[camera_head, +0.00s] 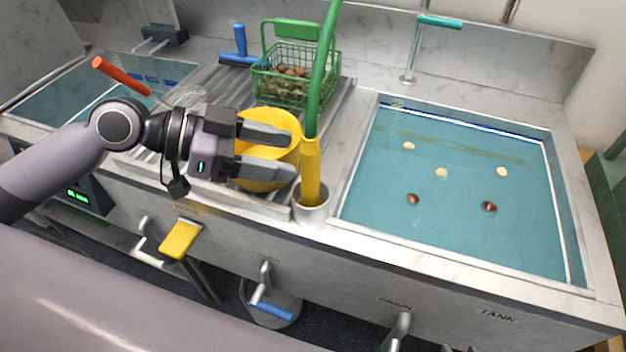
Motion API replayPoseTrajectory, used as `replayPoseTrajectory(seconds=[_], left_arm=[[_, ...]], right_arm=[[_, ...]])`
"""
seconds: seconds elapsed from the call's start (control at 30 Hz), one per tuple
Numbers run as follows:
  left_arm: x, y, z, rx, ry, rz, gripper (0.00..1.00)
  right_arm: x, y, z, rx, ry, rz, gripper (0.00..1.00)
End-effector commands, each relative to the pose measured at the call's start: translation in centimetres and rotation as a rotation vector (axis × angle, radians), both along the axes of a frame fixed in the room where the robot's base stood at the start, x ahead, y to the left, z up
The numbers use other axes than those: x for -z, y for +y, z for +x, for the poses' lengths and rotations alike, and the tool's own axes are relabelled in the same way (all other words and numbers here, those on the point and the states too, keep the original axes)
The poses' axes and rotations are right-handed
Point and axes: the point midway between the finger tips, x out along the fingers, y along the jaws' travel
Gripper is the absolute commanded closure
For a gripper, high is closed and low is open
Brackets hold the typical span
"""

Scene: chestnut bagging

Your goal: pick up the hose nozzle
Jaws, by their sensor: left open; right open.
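The hose nozzle (310,172) is yellow and stands upright, its lower end inside a round metal holder (311,212) at the front edge of the counter. A green hose (325,70) rises from its top and leaves the picture. My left gripper (291,155) is open, with its two fingers pointing right towards the nozzle. The fingertips end just left of the nozzle in the picture, with nothing seen between them but the yellow bucket behind. The nozzle's lower tip is hidden in the holder. My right gripper is not in view.
A yellow bucket (262,118) stands behind my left gripper. A green basket (271,86) of chestnuts is further back. The water tank (400,215) at right holds several floating and sunken nuts. A red-orange handle (121,75) and a blue tool (240,42) are at left and back.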

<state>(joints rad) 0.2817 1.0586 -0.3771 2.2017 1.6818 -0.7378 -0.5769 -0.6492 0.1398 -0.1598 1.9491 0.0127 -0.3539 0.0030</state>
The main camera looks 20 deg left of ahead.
Motion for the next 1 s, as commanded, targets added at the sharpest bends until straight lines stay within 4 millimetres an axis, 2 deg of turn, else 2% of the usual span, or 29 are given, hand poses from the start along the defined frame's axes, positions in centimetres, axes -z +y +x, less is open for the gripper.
replayPoseTrajectory(seconds=[0.13, 0.33, 0.5, 0.83, 0.87, 1.0], left_arm=[[-0.1, -0.9, 0.3, 0.001, -0.001, -0.003, 0.40], [0.0, -3.3, 1.1, 0.002, -0.002, -0.004, 0.40], [1.0, -4.5, 1.8, 0.000, 0.000, -0.002, 0.40], [1.3, -4.9, 2.0, -0.001, -0.001, 0.001, 0.40], [1.3, -4.9, 2.0, -0.001, -0.001, 0.001, 0.46], [1.3, -4.9, 1.9, -0.001, -0.001, 0.001, 0.92]], right_arm=[[-0.6, 0.1, 0.0, 0.000, 0.000, 0.001, 0.57], [-1.8, 0.1, 0.0, 0.000, 0.000, 0.001, 0.57], [-2.1, 0.1, 0.0, 0.000, 0.000, 0.001, 0.57], [-2.1, 0.0, 0.0, 0.001, 0.000, 0.001, 0.57], [-2.1, 0.0, 0.0, 0.001, 0.000, 0.001, 0.57], [-2.1, 0.0, 0.0, 0.001, 0.000, 0.001, 0.57]])
